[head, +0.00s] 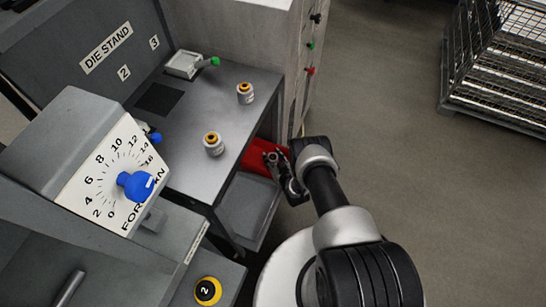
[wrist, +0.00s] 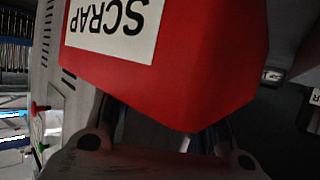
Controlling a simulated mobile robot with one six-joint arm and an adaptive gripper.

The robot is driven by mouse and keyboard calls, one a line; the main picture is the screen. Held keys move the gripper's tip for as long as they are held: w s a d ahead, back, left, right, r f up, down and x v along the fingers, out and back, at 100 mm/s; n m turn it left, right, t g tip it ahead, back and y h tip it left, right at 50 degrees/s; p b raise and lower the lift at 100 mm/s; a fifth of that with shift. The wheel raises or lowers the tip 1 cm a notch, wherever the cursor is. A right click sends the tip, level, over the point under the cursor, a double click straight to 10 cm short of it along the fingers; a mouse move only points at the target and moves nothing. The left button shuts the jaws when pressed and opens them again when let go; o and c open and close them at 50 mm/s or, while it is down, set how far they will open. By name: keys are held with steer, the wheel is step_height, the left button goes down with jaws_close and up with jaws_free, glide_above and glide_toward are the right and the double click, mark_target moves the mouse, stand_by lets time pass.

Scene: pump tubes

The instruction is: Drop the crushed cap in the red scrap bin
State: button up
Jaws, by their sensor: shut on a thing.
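The red scrap bin (head: 257,158) sits low at the right side of the grey bench, partly hidden by my gripper. In the wrist view the bin (wrist: 200,60) fills the upper middle, its white SCRAP label (wrist: 113,27) upside down. My gripper (head: 272,163) is at the bin's right part in the head view. In the wrist view its fingers run up behind the red wall, so their tips are hidden. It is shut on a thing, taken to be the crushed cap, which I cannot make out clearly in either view.
Two silvery parts with orange tops (head: 213,144) (head: 245,93) stand on the bench (head: 190,175). A grey open tray (head: 248,205) is below the red bin. The blue-knobbed dial box (head: 100,165) is at left. A wire cage (head: 500,65) stands far right; the floor between is clear.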

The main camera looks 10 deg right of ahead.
steer(key=o, duration=1.1)
steer(key=shift+s+f, duration=0.1)
steer(key=shift+o, duration=0.7)
steer(key=shift+s+f, duration=0.1)
steer(key=shift+r, duration=0.55)
steer(key=p+v, duration=0.5)
steer(key=v, duration=0.7)
steer(key=shift+r, duration=0.25)
